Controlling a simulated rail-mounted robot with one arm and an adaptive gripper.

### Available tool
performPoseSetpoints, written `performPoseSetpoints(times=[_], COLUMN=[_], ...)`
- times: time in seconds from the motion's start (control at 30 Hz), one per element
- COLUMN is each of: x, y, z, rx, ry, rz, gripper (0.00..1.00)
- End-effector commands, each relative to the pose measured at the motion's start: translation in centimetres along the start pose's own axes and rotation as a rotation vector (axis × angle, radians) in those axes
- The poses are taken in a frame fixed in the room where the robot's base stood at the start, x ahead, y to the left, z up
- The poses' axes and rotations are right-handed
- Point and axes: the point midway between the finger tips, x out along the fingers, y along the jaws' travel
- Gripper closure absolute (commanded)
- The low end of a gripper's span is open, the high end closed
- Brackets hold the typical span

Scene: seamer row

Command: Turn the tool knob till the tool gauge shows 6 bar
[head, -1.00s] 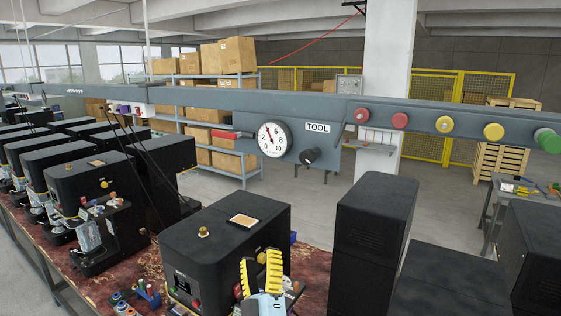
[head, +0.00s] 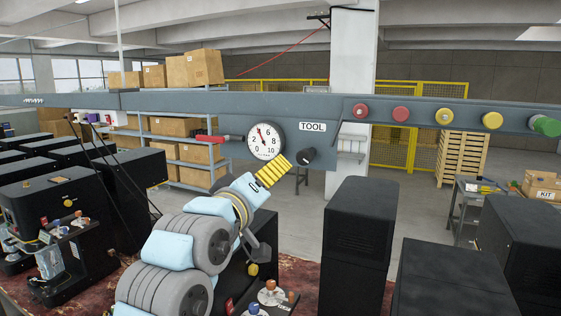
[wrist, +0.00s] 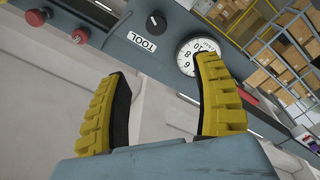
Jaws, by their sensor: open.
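The tool gauge (head: 265,139) is a round white dial on the grey overhead beam, and its needle points up and left, close to the 4. The tool knob (head: 307,156) is black with a pale mark, right of the gauge and below the TOOL label (head: 313,127). My gripper (head: 272,170) is just below the gauge and left of the knob in the head view. In the wrist view its yellow fingers (wrist: 160,70) are wide apart with nothing between them. The knob (wrist: 155,22) shows beyond the gap, and the right finger partly covers the gauge (wrist: 190,52).
A red lever (head: 212,138) is left of the gauge. Red, yellow and green buttons (head: 444,116) line the beam to the right. Black machines (head: 358,235) stand below on the bench. The space before the knob looks clear.

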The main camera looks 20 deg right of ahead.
Motion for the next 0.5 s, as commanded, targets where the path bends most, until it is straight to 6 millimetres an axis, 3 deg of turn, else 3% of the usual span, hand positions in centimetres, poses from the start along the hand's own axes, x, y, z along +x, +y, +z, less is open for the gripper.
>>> performPoseSetpoints(times=[0.27, 0.5], x=[-0.1, 3.0], y=[1.5, 1.5], z=[1.1, 1.3], rx=[0.018, 0.016], ry=[-0.067, -0.068], rz=[-0.022, -0.023], gripper=[0.34, 0.34])
